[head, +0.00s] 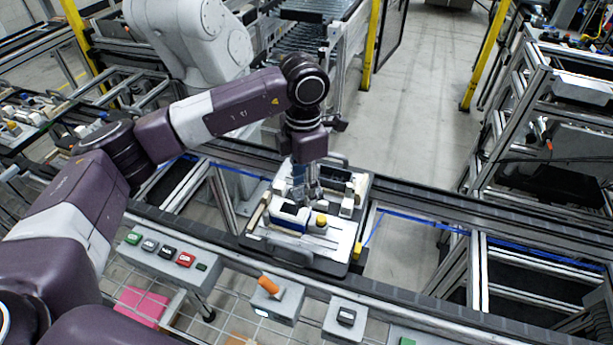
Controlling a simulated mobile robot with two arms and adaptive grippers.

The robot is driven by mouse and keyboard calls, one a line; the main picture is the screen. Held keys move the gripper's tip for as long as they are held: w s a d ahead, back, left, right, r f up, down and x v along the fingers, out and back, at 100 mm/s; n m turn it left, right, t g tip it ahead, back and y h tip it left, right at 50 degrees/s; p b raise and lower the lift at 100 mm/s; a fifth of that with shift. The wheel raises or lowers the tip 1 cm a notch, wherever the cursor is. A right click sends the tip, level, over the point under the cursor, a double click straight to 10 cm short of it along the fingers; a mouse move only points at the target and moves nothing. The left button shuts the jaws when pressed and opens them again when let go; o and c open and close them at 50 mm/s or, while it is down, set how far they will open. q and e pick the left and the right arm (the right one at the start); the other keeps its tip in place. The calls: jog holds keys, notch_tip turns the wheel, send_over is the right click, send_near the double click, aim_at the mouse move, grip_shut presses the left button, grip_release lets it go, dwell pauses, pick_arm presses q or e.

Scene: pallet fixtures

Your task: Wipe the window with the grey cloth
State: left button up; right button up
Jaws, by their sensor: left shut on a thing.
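My left gripper (309,190) points down over the pallet fixture (318,246), on the conveyor in the middle of the head view. It is shut on a small grey thing that looks like the grey cloth; the fingers and the fixture's parts make its outline hard to tell. A small blue and white unit with a dark window-like face (290,211) sits on the fixture just below and left of the fingers. I cannot tell whether the cloth touches it. My right gripper does not show.
A yellow round knob (321,220) stands close to the fingers. A button panel (168,257) and an orange-handled control box (274,298) line the conveyor's near side. A large white robot arm (190,35) stands behind my left arm. Metal racks (545,130) stand at right.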

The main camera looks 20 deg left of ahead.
pick_arm(q)
jog(key=shift+d+r+p, duration=0.1)
jog(key=shift+r+p, duration=0.3)
jog(key=shift+r, duration=0.9)
jog(key=shift+f, duration=0.1)
